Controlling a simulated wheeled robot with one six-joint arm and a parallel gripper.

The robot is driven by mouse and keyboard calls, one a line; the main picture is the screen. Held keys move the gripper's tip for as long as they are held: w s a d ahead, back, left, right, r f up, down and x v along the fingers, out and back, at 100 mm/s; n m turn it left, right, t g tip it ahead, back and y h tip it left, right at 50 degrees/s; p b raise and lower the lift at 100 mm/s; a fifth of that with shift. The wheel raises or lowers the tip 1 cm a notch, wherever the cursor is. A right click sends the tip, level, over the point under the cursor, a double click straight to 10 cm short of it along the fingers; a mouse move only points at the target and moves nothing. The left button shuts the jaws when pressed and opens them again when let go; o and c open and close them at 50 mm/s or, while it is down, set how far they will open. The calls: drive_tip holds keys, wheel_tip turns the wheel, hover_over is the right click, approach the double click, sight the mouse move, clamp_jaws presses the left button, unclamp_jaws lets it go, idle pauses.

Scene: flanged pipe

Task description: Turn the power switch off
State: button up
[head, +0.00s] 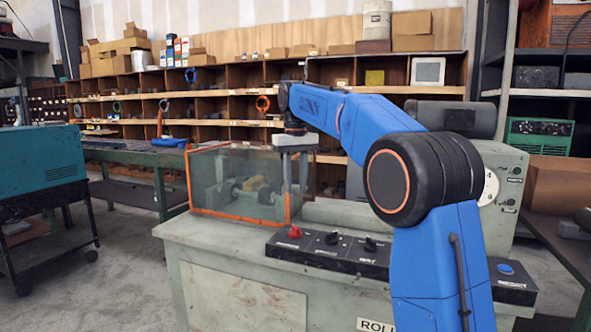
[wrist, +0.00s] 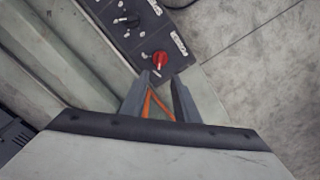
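The red power switch (head: 295,232) is a rotary knob at the left end of the black control panel (head: 328,266) on the machine's front. It also shows in the wrist view (wrist: 160,60), beside a white label. My gripper (head: 294,190) points down above and behind the knob, by the right end of the clear guard box. In the wrist view my gripper (wrist: 161,80) has its two fingers apart, with nothing held between them. The knob appears just beyond the fingertips, apart from them. The exact height of the fingers over the panel is hard to tell.
The clear guard box (head: 197,181) with orange edges stands close to my gripper; an orange edge (wrist: 148,104) shows between the fingers. Black knobs (head: 332,238) and a blue button (head: 505,268) sit farther right on the panel. Open floor (wrist: 265,70) lies in front of the machine.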

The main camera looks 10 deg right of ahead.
wheel_tip(320, 180, up, 4)
drive_tip(key=shift+r, duration=0.25)
drive_tip(key=s+d+f+m+t, duration=0.15)
drive_tip(key=s+f, duration=0.25)
drive_tip(key=s, duration=0.8)
drive_tip(key=s+d+f+n+t, duration=0.1)
drive_tip(key=s+d+f, duration=0.25)
drive_tip(key=s, duration=0.85)
drive_tip(key=s+d+f+m+t, duration=0.1)
drive_tip(key=s+d+f+t, duration=0.1)
drive_tip(key=s+f, duration=1.8)
drive_tip(key=shift+s+f, duration=0.15)
drive_tip(key=shift+f, duration=0.6)
